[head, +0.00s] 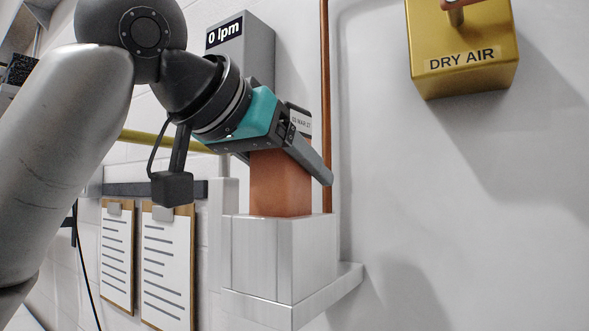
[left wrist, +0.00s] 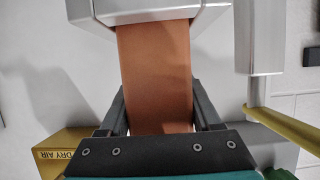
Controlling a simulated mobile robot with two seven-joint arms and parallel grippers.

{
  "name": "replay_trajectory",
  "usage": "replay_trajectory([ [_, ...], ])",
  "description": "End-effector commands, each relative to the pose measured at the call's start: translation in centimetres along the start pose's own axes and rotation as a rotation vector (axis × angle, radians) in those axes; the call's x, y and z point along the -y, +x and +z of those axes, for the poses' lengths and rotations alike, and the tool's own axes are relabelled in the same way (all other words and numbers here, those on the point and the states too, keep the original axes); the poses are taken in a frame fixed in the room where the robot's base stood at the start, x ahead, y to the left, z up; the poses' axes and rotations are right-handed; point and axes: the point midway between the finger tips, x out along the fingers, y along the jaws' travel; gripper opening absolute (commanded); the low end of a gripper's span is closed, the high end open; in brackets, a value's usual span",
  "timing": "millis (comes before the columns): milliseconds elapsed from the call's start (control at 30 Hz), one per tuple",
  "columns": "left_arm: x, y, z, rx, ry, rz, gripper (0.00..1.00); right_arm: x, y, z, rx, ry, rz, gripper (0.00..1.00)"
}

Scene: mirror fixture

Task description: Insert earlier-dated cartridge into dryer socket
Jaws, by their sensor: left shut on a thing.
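My left gripper (head: 309,155) is shut on an orange-brown cartridge (head: 280,184), holding its upper part. A white label on the cartridge top shows a date that is partly hidden and too small to read surely. The cartridge stands upright with its lower end at the top of the silver metal socket block (head: 284,258); how deep it sits inside cannot be told. In the left wrist view the cartridge (left wrist: 155,75) lies between the two dark fingers (left wrist: 158,115), and its far end meets the socket (left wrist: 150,12). The right gripper is not in view.
A yellow DRY AIR box (head: 462,55) is on the wall at upper right. A grey meter reading 0 lpm (head: 250,45) stands behind my gripper. A copper pipe (head: 324,90) runs vertically beside the socket. Two clipboards (head: 117,255) (head: 167,265) hang at lower left.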

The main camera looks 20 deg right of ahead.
Motion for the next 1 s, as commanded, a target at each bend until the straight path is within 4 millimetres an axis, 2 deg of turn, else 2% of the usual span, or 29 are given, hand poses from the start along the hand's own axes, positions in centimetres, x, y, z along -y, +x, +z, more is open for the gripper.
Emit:
replay_trajectory([
  [1000,0.0,1.0,2.4,-0.002,0.000,0.000,0.00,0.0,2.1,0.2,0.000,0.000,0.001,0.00],
])
